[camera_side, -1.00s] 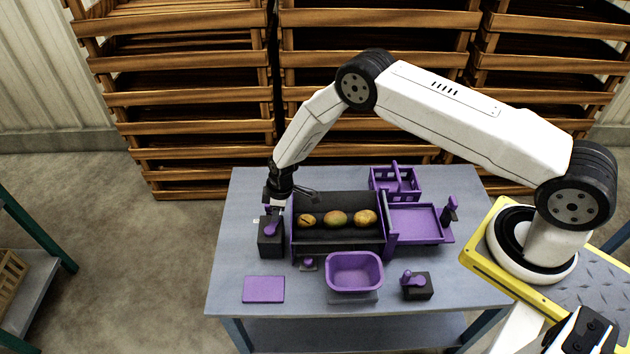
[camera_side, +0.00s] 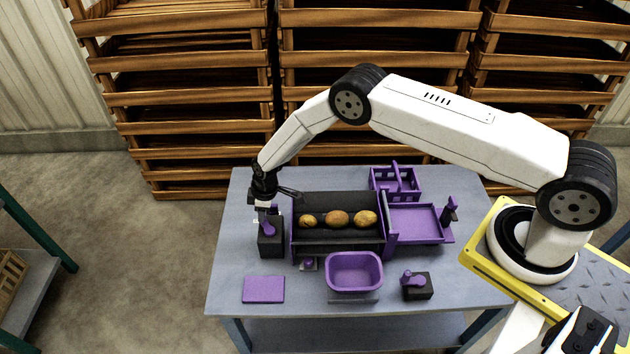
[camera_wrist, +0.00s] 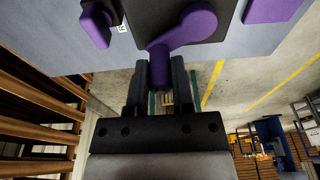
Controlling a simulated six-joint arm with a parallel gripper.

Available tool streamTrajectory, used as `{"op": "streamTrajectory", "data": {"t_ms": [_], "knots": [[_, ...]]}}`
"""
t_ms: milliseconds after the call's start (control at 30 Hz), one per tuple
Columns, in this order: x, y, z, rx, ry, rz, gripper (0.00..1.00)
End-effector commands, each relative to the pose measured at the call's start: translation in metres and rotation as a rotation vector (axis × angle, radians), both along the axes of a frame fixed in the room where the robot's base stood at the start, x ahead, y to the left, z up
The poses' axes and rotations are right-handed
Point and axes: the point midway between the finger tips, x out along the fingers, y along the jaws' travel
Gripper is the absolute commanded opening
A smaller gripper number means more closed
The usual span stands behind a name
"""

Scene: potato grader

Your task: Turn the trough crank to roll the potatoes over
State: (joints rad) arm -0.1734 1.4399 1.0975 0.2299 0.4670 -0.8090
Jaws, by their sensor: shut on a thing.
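The dark trough (camera_side: 338,200) with purple ends stands on the blue-grey table and holds three potatoes in a row: a left one (camera_side: 308,221), a middle one (camera_side: 337,218) and a right one (camera_side: 365,219). The purple crank (camera_side: 268,228) is on a black block at the trough's left end. My gripper (camera_side: 263,205) is at the crank, above the black block. In the wrist view my gripper (camera_wrist: 159,78) is shut on the crank's purple handle (camera_wrist: 158,62), with a finger on each side. The crank arm (camera_wrist: 190,27) reaches up and right from it.
A purple bin (camera_side: 355,272) stands in front of the trough. A purple tray (camera_side: 415,224) adjoins its right end, with a purple basket (camera_side: 397,183) behind. A black block with a purple lever (camera_side: 416,285) and a flat purple plate (camera_side: 263,289) are near the front.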

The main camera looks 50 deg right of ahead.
Motion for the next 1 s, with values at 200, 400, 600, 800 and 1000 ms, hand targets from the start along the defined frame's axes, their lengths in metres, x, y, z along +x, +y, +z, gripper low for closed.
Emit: {"op": "streamTrajectory", "data": {"t_ms": [200, 400, 600, 800, 1000], "knots": [[0.0, 0.0, 0.0, 0.0, -0.001, 0.0, 0.59], [0.0, 0.0, 0.0, 0.001, -0.001, 0.0, 0.59], [0.001, 0.0, 0.004, 0.0, -0.001, 0.0, 0.59], [0.001, 0.0, 0.014, 0.0, -0.001, 0.0, 0.59], [0.0, 0.0, 0.026, 0.0, -0.002, 0.001, 0.59]]}}
